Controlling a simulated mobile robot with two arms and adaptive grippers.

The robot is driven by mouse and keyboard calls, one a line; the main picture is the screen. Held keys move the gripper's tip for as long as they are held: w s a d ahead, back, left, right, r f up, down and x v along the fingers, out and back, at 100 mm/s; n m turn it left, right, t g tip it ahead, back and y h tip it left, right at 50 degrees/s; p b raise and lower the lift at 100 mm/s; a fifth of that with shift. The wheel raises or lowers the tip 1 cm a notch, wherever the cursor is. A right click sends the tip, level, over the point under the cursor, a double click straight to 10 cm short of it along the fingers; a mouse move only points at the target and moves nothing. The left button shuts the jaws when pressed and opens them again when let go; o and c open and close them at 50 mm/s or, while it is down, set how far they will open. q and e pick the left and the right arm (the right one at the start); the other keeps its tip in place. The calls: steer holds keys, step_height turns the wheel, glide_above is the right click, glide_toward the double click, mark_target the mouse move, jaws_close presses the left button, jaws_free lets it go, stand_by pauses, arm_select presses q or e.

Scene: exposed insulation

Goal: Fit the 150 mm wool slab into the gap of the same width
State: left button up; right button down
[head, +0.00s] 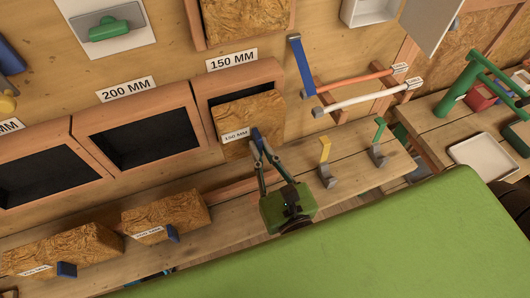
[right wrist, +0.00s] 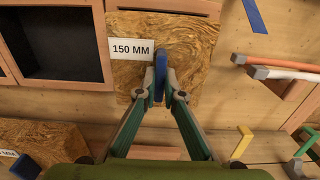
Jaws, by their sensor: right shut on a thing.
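The wool slab labelled 150 MM (head: 243,112) is brown and fibrous, with a blue tab (right wrist: 159,76) on its front. It stands at the gap labelled 150 MM (head: 228,88), covering most of it; a dark strip of the gap shows above the slab in the head view. The slab also fills the middle of the right wrist view (right wrist: 190,42). How deep it sits in the gap I cannot tell. My right gripper (head: 258,142) is shut on the slab's blue tab. My left gripper is not in view.
The 200 MM gap (head: 145,130) to the left is empty. Two other slabs, one at the left (head: 75,248) and one nearer (head: 170,215), lie on the wooden bench. Yellow (head: 326,165) and green (head: 379,145) hooked pieces stand right of my gripper. Orange and white rods project from the wall.

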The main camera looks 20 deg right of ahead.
mark_target(251, 127)
steer(key=shift+w, duration=0.25)
stand_by(1.0)
steer(key=shift+w+p, duration=0.75)
steer(key=shift+w, duration=0.4)
steer(key=shift+w+a+p, duration=0.1)
steer(key=shift+w+p, duration=0.85)
steer(key=shift+w, duration=1.2)
steer(key=c, duration=2.1)
jaws_free()
